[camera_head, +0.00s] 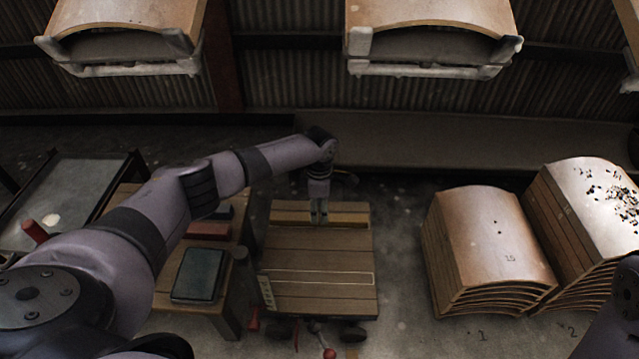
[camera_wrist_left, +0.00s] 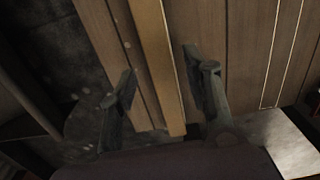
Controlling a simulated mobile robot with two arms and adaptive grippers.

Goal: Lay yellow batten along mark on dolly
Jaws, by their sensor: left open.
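The dolly (camera_head: 318,250) has a plank deck. A yellow batten (camera_head: 345,217) lies along its far edge, and it also shows in the left wrist view (camera_wrist_left: 158,60). The mark (camera_head: 318,278) is a thin pale rectangle outline across the nearer half of the deck; part of its outline shows in the left wrist view. My left gripper (camera_head: 319,215) points down over the middle of the batten. Its fingers (camera_wrist_left: 162,82) are open, one on each side of the batten as seen from the wrist; I cannot tell whether they touch it. My right gripper is not in view.
A wooden bench with a dark case (camera_head: 199,275) stands left of the dolly. Stacks of curved wooden panels (camera_head: 497,235) stand on the floor to the right. Hangers with curved panels (camera_head: 432,68) hang at the back. The deck inside the mark is clear.

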